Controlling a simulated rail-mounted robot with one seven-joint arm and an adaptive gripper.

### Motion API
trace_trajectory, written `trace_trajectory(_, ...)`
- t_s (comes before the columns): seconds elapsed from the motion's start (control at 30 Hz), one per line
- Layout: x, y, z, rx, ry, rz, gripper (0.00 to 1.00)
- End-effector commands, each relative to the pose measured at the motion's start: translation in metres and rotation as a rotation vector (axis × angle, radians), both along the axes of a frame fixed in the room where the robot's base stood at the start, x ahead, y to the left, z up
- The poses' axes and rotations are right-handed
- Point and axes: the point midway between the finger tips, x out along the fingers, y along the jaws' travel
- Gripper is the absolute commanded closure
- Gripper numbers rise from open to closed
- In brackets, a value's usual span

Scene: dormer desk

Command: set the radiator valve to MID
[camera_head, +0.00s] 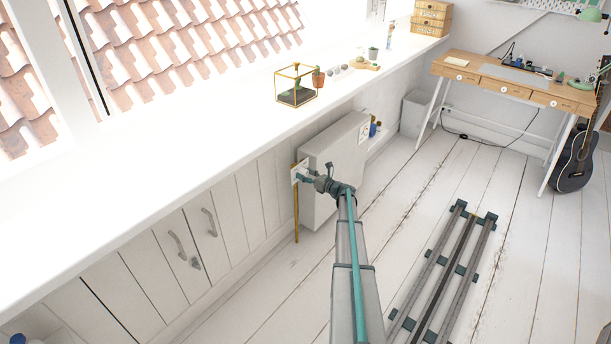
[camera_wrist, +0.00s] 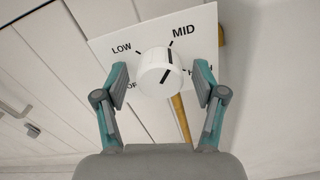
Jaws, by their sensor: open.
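The radiator valve is a round white knob (camera_wrist: 157,75) on a white plate (camera_wrist: 103,48) marked LOW, MID and HIGH, with a partly hidden OFF. A dark line on the knob runs steeply, slightly tilted, with its upper end toward the MID tick; I cannot tell which end is the pointer. My gripper (camera_wrist: 161,82) is open, with one finger pad on each side of the knob and small gaps visible. The right finger partly covers HIGH. In the head view my gripper (camera_head: 307,179) is at the plate (camera_head: 296,171), beside the white radiator (camera_head: 339,150); the knob is hidden there.
A brass pipe (camera_head: 296,215) runs down below the plate. The windowsill (camera_head: 215,130) above holds a glass terrarium (camera_head: 296,88) and small pots. White cupboard doors (camera_head: 185,235) line the wall at left.

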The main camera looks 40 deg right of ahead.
Motion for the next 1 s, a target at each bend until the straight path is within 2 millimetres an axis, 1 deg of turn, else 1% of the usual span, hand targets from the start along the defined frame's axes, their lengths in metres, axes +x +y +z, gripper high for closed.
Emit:
trace_trajectory(0.13, -0.003, -0.001, 0.0, 0.0, 0.0, 0.0, 0.3)
trace_trajectory(0.27, -0.016, -0.003, 0.0, 0.0, 0.0, 0.0, 0.3)
trace_trajectory(0.7, -0.093, -0.023, 0.001, 0.0, 0.0, -0.002, 0.3)
trace_trajectory(0.83, -0.108, -0.027, 0.0, 0.0, 0.0, -0.001, 0.3)
trace_trajectory(1.0, -0.116, -0.029, 0.0, 0.0, 0.0, 0.0, 0.3)
